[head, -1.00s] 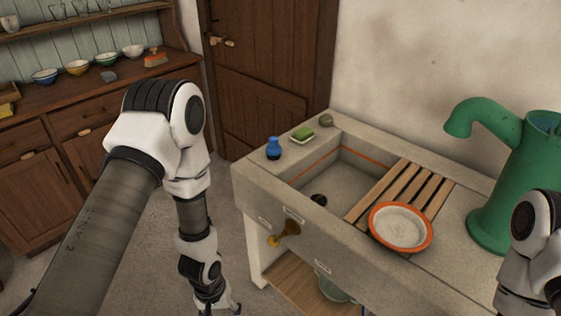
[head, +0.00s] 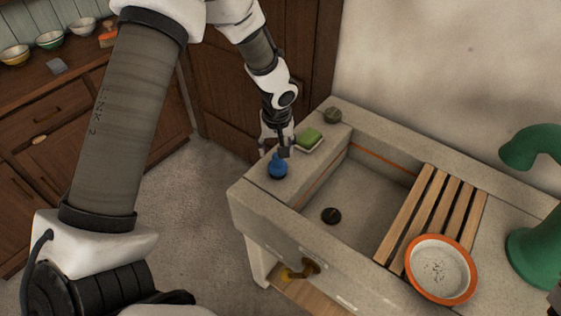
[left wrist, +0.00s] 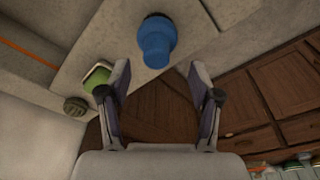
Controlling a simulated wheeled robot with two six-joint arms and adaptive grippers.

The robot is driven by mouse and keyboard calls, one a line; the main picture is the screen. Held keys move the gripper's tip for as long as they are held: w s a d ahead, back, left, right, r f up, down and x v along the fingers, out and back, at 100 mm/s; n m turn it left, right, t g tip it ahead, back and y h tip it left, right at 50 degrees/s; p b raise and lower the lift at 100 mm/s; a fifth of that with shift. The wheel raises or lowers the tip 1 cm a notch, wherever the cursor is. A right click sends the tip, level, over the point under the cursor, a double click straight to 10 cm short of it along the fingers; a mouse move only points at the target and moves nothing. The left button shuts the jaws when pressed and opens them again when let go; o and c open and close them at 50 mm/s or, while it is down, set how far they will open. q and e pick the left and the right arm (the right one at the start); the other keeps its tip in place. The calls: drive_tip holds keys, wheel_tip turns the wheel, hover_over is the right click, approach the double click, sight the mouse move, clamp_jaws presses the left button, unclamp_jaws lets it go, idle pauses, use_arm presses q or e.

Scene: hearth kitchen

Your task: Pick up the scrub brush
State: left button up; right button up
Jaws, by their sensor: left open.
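The scrub brush, which I take to be the blue knobbed piece (head: 277,168), stands upright on the left ledge of the stone sink. It also shows in the left wrist view (left wrist: 155,45), with a dark rim at its base. My left gripper (head: 277,148) is over the ledge, close behind the brush in the head view. In the left wrist view the left gripper (left wrist: 158,80) is open and empty, and the brush lies just beyond its fingertips, roughly centred between them. My right gripper is not in view.
A green sponge on a pale dish (head: 309,137) and a round grey-green piece (head: 332,115) sit close behind on the ledge. The sink basin (head: 360,190) has a wooden rack (head: 432,215) and orange-rimmed bowl (head: 441,268) at right. A green pump (head: 535,240) stands beyond.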

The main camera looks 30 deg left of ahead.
sight(277, 158)
use_arm(q)
drive_tip(key=f, duration=0.3)
drive_tip(key=f+p, duration=0.1)
drive_tip(key=shift+w+a+f, duration=0.1)
drive_tip(key=shift+w+f, duration=0.25)
drive_tip(key=shift+w, duration=0.05)
drive_tip(key=shift+w+f, duration=0.2)
drive_tip(key=shift+f, duration=0.1)
drive_tip(key=shift+s+r, duration=0.15)
drive_tip(key=shift+r, duration=0.05)
drive_tip(key=shift+c, duration=0.7)
drive_tip(key=shift+s+r, duration=0.1)
drive_tip(key=shift+s, duration=0.05)
drive_tip(key=c, duration=0.5)
clamp_jaws()
